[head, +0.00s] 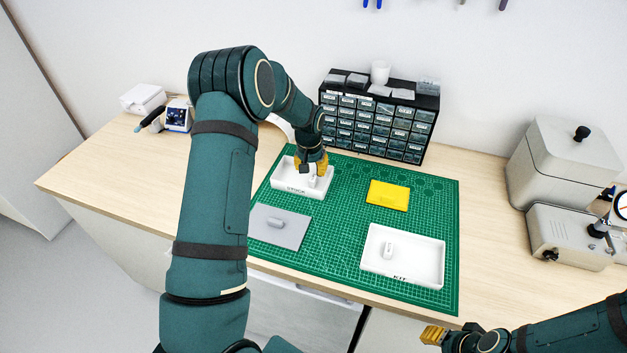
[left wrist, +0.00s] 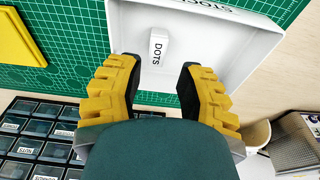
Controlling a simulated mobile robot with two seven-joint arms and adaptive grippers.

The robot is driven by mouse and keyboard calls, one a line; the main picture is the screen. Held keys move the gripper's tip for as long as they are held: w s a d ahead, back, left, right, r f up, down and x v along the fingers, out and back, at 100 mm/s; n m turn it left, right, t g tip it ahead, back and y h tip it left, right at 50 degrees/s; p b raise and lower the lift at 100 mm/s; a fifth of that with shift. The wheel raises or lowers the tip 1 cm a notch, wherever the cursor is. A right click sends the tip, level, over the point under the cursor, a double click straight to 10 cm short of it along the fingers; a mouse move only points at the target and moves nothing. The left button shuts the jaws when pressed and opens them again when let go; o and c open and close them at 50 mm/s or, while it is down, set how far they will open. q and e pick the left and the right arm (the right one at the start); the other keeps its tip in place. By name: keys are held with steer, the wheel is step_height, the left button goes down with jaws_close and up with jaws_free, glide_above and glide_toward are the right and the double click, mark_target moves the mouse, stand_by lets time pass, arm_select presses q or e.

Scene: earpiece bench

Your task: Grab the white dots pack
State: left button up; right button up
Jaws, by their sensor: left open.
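The white dots pack (left wrist: 158,48), a small upright-looking block marked DOTS, is in the white STOCK tray (left wrist: 225,42). In the left wrist view my left gripper (left wrist: 160,76) is open, its yellow fingers apart, with the pack just beyond the gap between the fingertips. In the head view my left gripper (head: 311,170) is over the STOCK tray (head: 283,184), and the arm and fingers partly hide the tray. My right gripper (head: 433,335) is at the bottom right, away from the trays; its finger opening is unclear.
A green mat (head: 340,215) holds a yellow pad (head: 388,195), a grey pad (head: 279,226) with a small grey piece, and a white KIT tray (head: 415,263) with a white piece (head: 388,249). A black drawer cabinet (head: 378,122) stands behind the STOCK tray. Grey machines (head: 565,165) stand right.

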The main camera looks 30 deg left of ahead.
mark_target(313, 177)
arm_select(q)
steer(key=shift+w+d+f, duration=0.1)
steer(key=shift+w+f, duration=0.1)
steer(key=shift+f, duration=1.1)
steer(key=shift+w+f, duration=0.2)
steer(key=shift+f, duration=1.1)
steer(key=c, duration=0.6)
